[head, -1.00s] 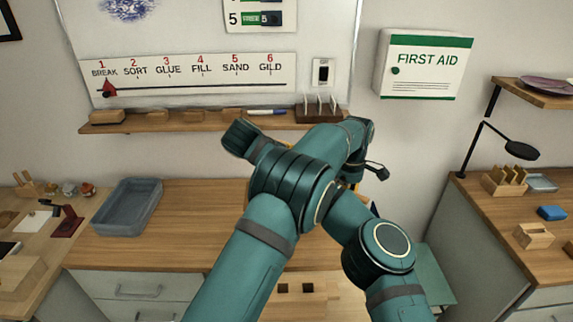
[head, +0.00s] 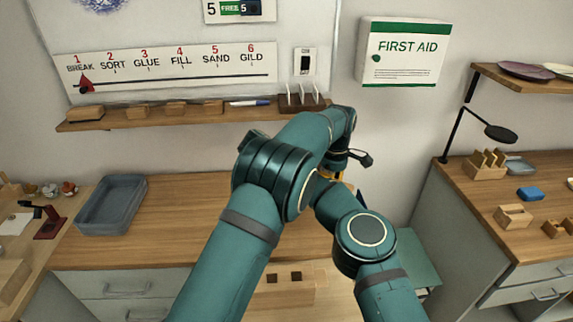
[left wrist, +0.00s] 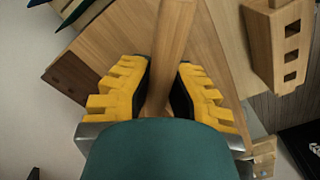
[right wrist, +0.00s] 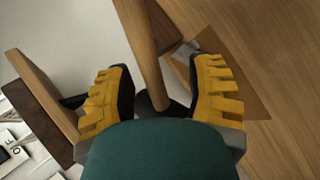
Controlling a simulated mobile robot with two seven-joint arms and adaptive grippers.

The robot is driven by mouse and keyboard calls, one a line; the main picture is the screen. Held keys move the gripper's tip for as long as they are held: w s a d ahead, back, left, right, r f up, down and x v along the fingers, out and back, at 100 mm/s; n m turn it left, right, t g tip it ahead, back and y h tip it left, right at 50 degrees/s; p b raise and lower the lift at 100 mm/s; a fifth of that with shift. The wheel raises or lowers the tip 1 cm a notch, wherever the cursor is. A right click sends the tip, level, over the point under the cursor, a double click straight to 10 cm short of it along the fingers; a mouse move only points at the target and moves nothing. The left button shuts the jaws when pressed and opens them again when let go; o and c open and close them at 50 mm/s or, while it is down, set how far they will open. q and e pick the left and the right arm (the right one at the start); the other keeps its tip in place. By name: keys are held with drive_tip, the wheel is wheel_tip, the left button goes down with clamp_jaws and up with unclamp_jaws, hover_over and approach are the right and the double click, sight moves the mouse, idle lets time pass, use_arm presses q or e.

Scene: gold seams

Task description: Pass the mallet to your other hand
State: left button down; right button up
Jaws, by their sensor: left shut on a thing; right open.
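A light wooden handle, which I take as the mallet's (left wrist: 173,45), runs between the yellow fingers of my left gripper (left wrist: 165,95), which is shut on it. In the right wrist view a wooden handle (right wrist: 143,50) passes between the spread fingers of my right gripper (right wrist: 160,100). This gripper is open, around the handle; I cannot tell whether a pad touches it. A dark piece lies at the handle's near end there. In the head view my arms cover the mallet and most of both grippers; a bit of yellow finger shows. The mallet's head is not clearly visible.
A wooden counter (head: 180,215) with a grey tray (head: 112,205) lies behind my arms. A wall shelf (head: 190,116) holds several small items. A block with square holes (head: 285,290) stands low in front. Another counter (head: 480,215) is at right.

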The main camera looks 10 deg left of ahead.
drive_tip(key=shift+w, duration=0.1)
clamp_jaws()
drive_tip(key=shift+f, duration=0.1)
use_arm(q)
drive_tip(key=c, duration=1)
unclamp_jaws()
wheel_tip(320, 180, up, 12)
